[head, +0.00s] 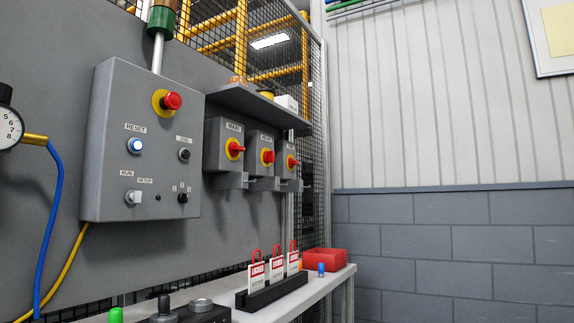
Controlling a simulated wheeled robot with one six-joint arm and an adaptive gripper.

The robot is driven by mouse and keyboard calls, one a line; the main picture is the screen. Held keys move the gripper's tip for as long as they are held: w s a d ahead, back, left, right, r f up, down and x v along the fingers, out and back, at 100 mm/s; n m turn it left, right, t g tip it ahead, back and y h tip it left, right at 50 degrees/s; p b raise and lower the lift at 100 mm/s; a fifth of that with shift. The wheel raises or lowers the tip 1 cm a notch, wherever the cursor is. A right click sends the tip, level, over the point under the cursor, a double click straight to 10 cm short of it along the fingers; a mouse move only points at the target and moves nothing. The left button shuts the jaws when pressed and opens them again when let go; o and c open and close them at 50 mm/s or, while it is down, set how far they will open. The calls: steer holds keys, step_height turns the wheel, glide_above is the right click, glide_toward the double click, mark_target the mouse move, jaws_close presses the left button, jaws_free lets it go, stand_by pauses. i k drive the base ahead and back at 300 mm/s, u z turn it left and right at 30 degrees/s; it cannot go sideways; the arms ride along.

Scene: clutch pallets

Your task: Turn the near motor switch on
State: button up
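Three grey switch boxes with yellow discs and red rotary handles are mounted in a row under a shelf. The nearest box (223,134) is labelled MAIN, and its red handle (236,148) sticks out. The middle box (259,140) has a red handle (268,156); its label is too small to read surely. The farthest box (285,147) has a red handle (291,162) and an unreadable label. I cannot tell which handles are on or off. My gripper is not in view.
A grey control panel (110,150) with a red emergency button (172,101) stands left of the switches. Below, a bench (335,276) bears a black rack (275,292) of LOCKED tags with red padlock shackles and a red bin (324,260). Space before the switches looks clear.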

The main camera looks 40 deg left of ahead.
mark_target(268, 156)
steer(key=u, duration=0.65)
steer(key=i, duration=1.5)
steer(key=u, duration=1.05)
